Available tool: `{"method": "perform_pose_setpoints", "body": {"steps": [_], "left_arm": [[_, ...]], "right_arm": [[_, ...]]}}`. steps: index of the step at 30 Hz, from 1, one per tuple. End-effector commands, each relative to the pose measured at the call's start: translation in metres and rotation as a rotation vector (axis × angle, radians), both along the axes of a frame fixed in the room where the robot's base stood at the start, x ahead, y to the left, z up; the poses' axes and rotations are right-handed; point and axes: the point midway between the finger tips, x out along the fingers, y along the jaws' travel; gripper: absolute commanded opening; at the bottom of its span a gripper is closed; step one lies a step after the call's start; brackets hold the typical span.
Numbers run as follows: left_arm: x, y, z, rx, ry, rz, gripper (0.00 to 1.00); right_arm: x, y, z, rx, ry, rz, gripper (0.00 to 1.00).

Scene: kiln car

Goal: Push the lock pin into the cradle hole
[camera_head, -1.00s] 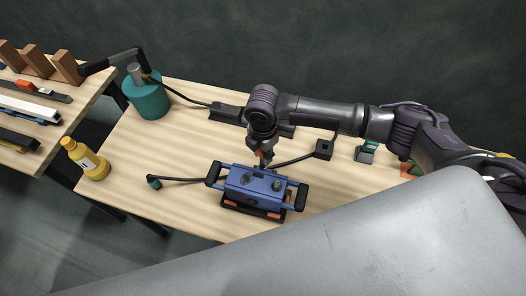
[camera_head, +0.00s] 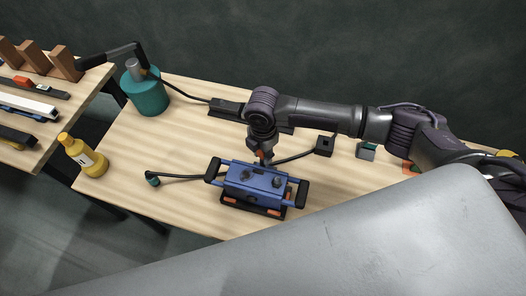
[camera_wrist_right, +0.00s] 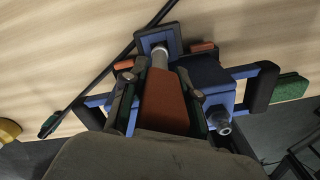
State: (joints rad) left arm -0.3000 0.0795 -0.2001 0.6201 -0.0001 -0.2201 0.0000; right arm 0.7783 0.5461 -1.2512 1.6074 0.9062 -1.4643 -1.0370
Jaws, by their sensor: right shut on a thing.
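A blue box with black side handles (camera_head: 254,181) sits in a dark cradle with orange pads (camera_head: 232,204) on the table. My right gripper (camera_head: 263,158) points down at the far side of the box. In the right wrist view, its fingers (camera_wrist_right: 163,97) are shut on the orange-brown grip of the lock pin (camera_wrist_right: 163,105). The pin's grey shaft (camera_wrist_right: 160,58) points at a blue square bracket (camera_wrist_right: 158,42), and its tip meets the bracket's opening. How deep the tip sits cannot be told. My left gripper is not in view.
A teal canister (camera_head: 147,95) and a yellow bottle (camera_head: 83,156) stand left of the box. Small black blocks (camera_head: 325,145) lie behind right. A second table (camera_head: 50,105) holds bricks and tools. The table's front left is clear.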

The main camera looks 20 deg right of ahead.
Motion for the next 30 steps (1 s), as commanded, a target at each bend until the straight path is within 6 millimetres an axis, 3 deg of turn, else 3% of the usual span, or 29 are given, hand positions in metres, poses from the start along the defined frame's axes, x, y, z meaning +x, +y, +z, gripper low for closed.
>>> {"method": "perform_pose_setpoints", "body": {"steps": [30], "left_arm": [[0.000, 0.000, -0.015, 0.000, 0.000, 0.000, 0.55]], "right_arm": [[0.000, 0.000, -0.026, 0.000, -0.001, 0.000, 0.00]]}}
